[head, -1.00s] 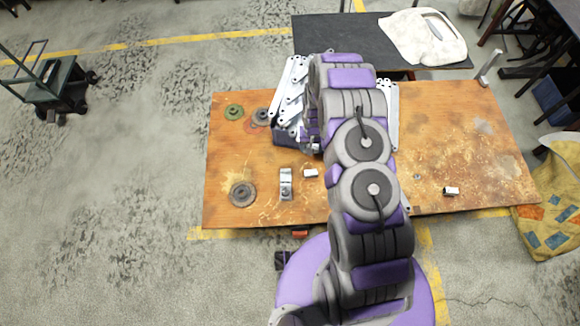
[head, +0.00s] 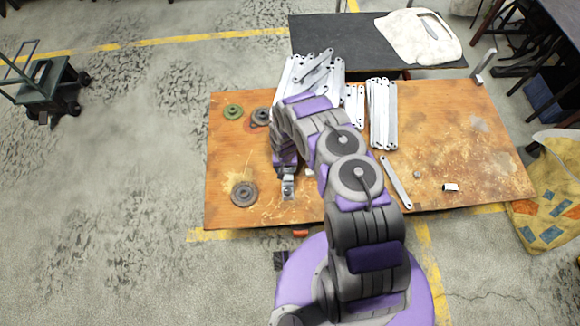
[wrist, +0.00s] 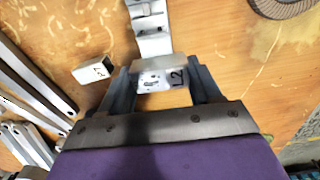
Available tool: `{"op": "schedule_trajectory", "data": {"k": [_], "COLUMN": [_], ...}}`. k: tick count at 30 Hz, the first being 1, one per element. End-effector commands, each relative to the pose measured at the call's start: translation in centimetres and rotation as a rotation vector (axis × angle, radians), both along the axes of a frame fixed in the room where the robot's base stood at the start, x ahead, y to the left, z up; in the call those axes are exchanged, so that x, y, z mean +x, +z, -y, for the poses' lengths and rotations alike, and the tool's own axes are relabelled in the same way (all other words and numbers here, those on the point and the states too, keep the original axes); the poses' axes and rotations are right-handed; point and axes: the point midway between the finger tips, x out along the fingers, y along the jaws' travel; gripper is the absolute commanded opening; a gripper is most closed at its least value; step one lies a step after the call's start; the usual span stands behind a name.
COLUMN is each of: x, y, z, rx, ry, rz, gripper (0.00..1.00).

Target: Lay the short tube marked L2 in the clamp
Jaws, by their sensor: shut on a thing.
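My gripper (wrist: 164,84) is shut on a short silvery tube (wrist: 150,82), held crosswise between the two fingers. Its label reads L2 in the wrist view. The metal clamp (wrist: 153,42) lies just beyond the tube there, partly covered by it. I cannot tell the height gap between them. In the head view the clamp (head: 288,193) is on the front left of the table, with my gripper over its far end. The held tube cannot be made out in the head view.
Another short marked tube (wrist: 92,69) lies left of the clamp in the wrist view. A further one (head: 450,187) is at the table's right. Flat brackets (head: 381,115) are stacked at the back. A round dark disc (head: 244,193) lies left of the clamp.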

Motion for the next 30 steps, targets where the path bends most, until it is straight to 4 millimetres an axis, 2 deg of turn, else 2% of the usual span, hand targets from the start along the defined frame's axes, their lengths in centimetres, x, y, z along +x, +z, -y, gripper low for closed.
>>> {"op": "schedule_trajectory", "data": {"k": [10, 21, 30], "x": [0.0, 0.0, 0.0], "y": [-1.9, -4.4, -5.9], "z": [1.3, 0.2, 0.9], "rx": [0.02, 0.002, 0.014], "ry": [-0.003, -0.001, -0.003], "rz": [0.0, -0.001, -0.001], "gripper": [0.21, 0.21, 0.21]}}
